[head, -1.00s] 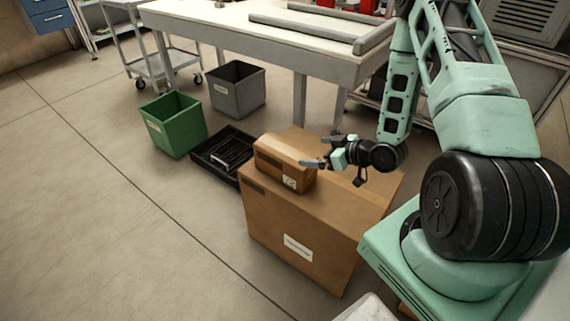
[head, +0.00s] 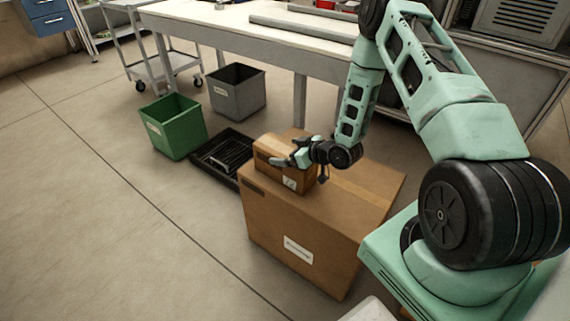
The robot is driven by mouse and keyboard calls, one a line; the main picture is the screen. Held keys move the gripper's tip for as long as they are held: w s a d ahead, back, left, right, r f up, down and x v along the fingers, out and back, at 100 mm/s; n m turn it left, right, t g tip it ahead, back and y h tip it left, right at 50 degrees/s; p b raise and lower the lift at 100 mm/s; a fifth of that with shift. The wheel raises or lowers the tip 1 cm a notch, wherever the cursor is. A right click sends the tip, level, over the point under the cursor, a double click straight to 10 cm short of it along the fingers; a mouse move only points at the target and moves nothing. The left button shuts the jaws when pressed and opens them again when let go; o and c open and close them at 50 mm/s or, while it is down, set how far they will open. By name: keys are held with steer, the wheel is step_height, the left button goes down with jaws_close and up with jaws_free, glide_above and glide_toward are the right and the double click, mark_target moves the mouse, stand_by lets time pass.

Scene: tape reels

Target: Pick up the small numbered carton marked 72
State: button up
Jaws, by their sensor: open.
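A small brown carton (head: 268,149) with a white label on its near side sits on top of a large cardboard box (head: 300,225). The number on its label is too small to read. My gripper (head: 279,158) is open at the small carton, its fingers pointing left across the carton in the picture. The gripper and wrist cover part of the carton's top and right side. I cannot tell whether the fingers touch it or hang just above it.
A black slatted crate (head: 222,156) lies on the floor left of the large box. A green bin (head: 173,126) and a grey bin (head: 237,91) stand behind it. A white-topped workbench (head: 230,24) and a wheeled cart (head: 150,66) are at the back. The floor at left is clear.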

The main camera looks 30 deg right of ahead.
steer(key=shift+r, duration=0.15)
steer(key=c, duration=1.9)
